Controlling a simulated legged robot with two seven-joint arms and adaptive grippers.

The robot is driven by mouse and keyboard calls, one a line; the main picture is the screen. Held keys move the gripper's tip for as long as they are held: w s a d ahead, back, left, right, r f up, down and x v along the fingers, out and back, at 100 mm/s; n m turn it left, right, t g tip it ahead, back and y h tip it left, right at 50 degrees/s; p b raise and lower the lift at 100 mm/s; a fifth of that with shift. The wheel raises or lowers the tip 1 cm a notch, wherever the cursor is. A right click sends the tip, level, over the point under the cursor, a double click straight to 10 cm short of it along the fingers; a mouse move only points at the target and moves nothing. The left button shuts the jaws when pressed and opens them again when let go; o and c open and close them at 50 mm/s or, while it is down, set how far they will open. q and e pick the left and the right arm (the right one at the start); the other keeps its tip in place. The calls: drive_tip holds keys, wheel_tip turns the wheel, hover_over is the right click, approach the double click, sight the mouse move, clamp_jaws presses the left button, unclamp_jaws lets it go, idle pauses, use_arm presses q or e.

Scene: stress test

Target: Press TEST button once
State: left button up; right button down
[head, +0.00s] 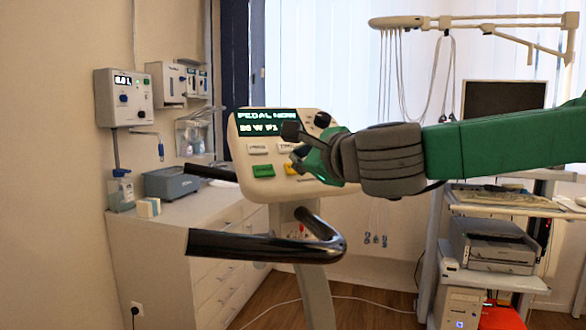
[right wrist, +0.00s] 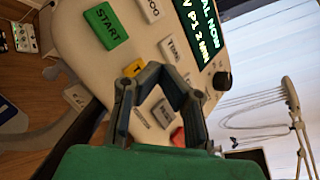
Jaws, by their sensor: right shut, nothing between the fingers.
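The exercise bike's console (head: 235,152) faces me with a lit display (head: 268,122) reading "PEDAL NOW". A green START button (right wrist: 105,25) sits beside a yellow button (right wrist: 133,68). A white button (right wrist: 172,48) has a label that seems to begin with T; I cannot surely read TEST on any button. My right gripper (head: 293,143) is shut and empty in front of the console's right part, hiding some buttons. In the right wrist view its fingers (right wrist: 158,76) are close to the panel, between the yellow and white buttons; I cannot tell if they touch it. My left gripper is not in view.
A black knob (right wrist: 221,81) and a red button (right wrist: 178,137) are on the console. Black handlebars (head: 265,246) curve in front and below. A cabinet (head: 185,240) stands left. A cart with a printer (head: 492,243) stands right.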

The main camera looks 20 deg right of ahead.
drive_tip(key=shift+s+d+r+p, duration=0.25)
drive_tip(key=shift+d+r+p, duration=0.05)
drive_tip(key=shift+d+r, duration=0.1)
drive_tip(key=s+r+p, duration=0.2)
drive_tip(key=r, duration=0.1)
drive_tip(key=shift+s+a+r, duration=0.1)
drive_tip(key=shift+s+a, duration=0.1)
drive_tip(key=shift+s, duration=0.15)
drive_tip(key=shift+d, duration=0.1)
drive_tip(key=s+r+p, duration=0.4)
drive_tip(key=r, duration=0.1)
drive_tip(key=shift+s+d+r, duration=0.15)
drive_tip(key=shift+d+r, duration=0.1)
drive_tip(key=shift+d, duration=0.1)
idle(0.5)
